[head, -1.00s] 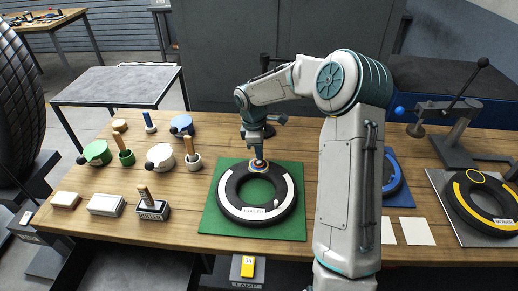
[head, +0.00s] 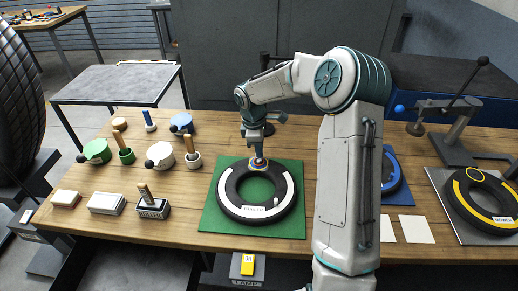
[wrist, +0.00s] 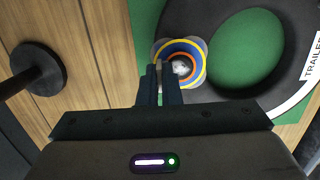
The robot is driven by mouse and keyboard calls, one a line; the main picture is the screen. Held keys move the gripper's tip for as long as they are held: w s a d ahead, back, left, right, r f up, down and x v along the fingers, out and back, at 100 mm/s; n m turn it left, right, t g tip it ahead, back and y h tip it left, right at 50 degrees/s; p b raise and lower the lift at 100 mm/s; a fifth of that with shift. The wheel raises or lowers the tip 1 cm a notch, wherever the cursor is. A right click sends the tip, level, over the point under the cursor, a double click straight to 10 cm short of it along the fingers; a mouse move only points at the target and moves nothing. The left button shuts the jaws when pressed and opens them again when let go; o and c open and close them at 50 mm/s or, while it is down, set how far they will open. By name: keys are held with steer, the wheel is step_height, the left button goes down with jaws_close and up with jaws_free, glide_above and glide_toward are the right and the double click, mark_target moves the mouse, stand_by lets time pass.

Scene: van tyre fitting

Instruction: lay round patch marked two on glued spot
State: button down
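A black ring-shaped tube (head: 228,194) with a white band marked TRAILER lies on a green mat (head: 290,228). On the tube's far side is a round piece with blue, yellow and orange rings and a pale centre (wrist: 193,52). Greyish edges stick out around it. I cannot read a number on it, nor tell patch from glued spot. My gripper (wrist: 160,70) points down right at this piece, its fingers close together with a narrow gap. The fingers cover part of the piece, and whether they hold it is unclear. It also shows in the head view (head: 258,162).
Pots, brushes and blocks (head: 106,203) stand on the left of the wooden bench. Right of my arm are a blue mat (head: 398,196), two pale cards (head: 416,229), and a second tube with a yellow band (head: 460,205). A clamp stand (head: 458,125) stands behind.

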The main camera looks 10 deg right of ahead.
steer(key=shift+f, duration=0.35)
stand_by(0.6)
steer(key=c, duration=1.5)
jaws_free()
steer(key=shift+c, duration=0.2)
steer(key=shift+r+p, duration=3.25)
steer(key=shift+r, duration=1.3)
